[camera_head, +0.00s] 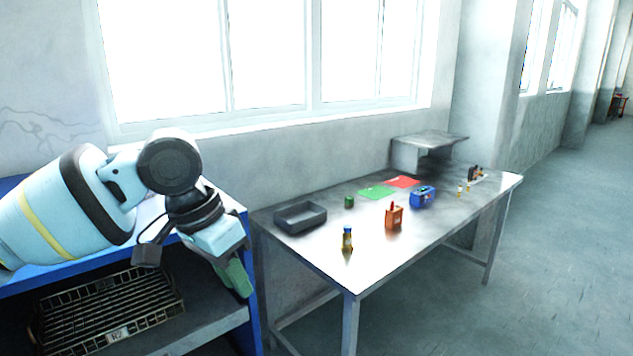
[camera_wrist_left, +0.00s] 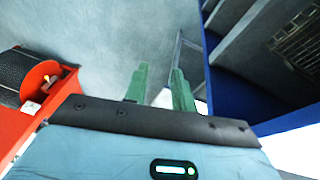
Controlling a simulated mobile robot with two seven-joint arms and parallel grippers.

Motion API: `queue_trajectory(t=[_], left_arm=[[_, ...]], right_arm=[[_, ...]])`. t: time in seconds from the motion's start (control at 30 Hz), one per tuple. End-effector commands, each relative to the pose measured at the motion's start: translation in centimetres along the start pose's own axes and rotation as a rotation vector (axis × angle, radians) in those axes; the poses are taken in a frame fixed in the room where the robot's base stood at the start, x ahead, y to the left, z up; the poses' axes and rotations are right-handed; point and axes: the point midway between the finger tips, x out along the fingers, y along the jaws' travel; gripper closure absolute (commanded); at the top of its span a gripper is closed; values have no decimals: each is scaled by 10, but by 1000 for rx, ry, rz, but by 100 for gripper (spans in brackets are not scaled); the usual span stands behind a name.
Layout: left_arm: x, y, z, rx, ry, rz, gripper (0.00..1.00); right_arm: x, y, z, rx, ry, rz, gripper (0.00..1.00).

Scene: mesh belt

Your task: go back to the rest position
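My left gripper (camera_head: 240,280) hangs from the left arm in the head view, in front of the blue shelf's right end and left of the metal table. Its green fingers point down. In the left wrist view my left gripper (camera_wrist_left: 161,74) shows two green fingers standing apart with nothing between them. My right gripper is in neither view.
The metal table (camera_head: 300,244) carries a grey tray (camera_head: 300,217), bottle (camera_head: 347,239), orange container (camera_head: 394,216), blue box (camera_head: 422,197), green sheet (camera_head: 376,192) and red sheet (camera_head: 403,181). The blue shelf (camera_head: 246,318) holds a wire basket (camera_head: 108,312). Floor (camera_head: 560,270) at right is clear.

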Motion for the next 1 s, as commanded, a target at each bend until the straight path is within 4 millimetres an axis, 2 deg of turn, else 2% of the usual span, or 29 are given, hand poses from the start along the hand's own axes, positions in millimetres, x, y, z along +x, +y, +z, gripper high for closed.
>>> queue_trajectory(t=[0.03, 0.2, 0.4, 0.57, 0.77, 1.0], left_arm=[[23, 5, -4, 12, 22, 32, 74], [82, 17, -18, 38, 131, 107, 74], [142, 33, -26, 35, 272, 187, 74], [186, 43, -26, 1, 388, 236, 74], [234, 49, -15, -71, 526, 261, 74], [286, 44, 18, -189, 667, 225, 74]], right_arm=[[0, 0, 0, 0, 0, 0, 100], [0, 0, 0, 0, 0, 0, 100], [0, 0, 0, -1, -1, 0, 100], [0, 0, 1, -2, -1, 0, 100], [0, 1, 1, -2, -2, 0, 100], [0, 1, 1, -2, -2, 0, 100]])
